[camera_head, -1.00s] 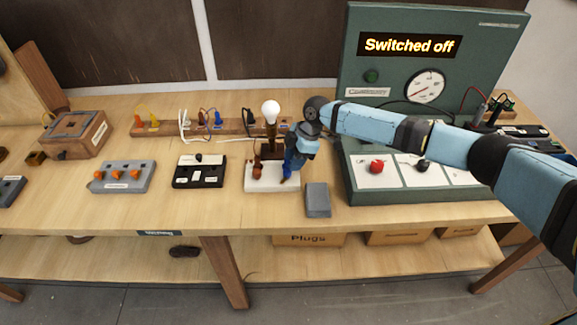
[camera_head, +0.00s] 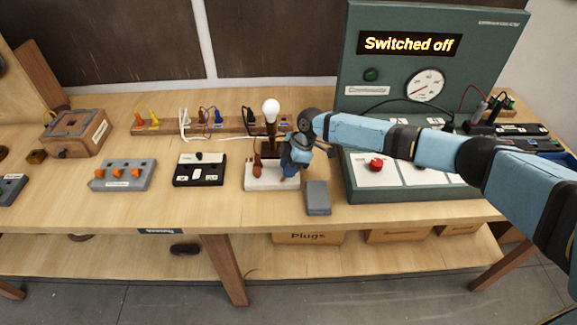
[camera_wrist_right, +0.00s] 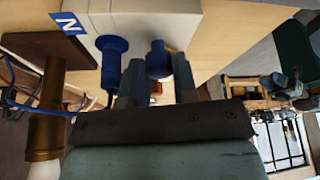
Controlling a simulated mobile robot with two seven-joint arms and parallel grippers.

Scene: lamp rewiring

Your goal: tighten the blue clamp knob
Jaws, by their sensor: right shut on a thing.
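The lamp has a white base (camera_head: 262,186), a dark stem and a clear white bulb (camera_head: 271,108). A brown terminal (camera_head: 257,166) stands on the left of the base. My right gripper (camera_head: 290,172) is over the right side of the base and hides the blue parts there in the head view. In the right wrist view, the blue clamp knob (camera_wrist_right: 158,62) sits between the two fingers, and my right gripper (camera_wrist_right: 156,82) is shut on it. A second blue post (camera_wrist_right: 112,62) stands just left of the fingers, near a blue N label (camera_wrist_right: 68,22). My left gripper is out of view.
A grey block (camera_head: 317,198) lies close to the right of the base. A black switch box (camera_head: 200,172) stands to its left. The green test panel (camera_head: 440,62) reads "Switched off"; my right arm crosses in front of it. Wires and plugs lie on a wooden strip (camera_head: 165,128) behind.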

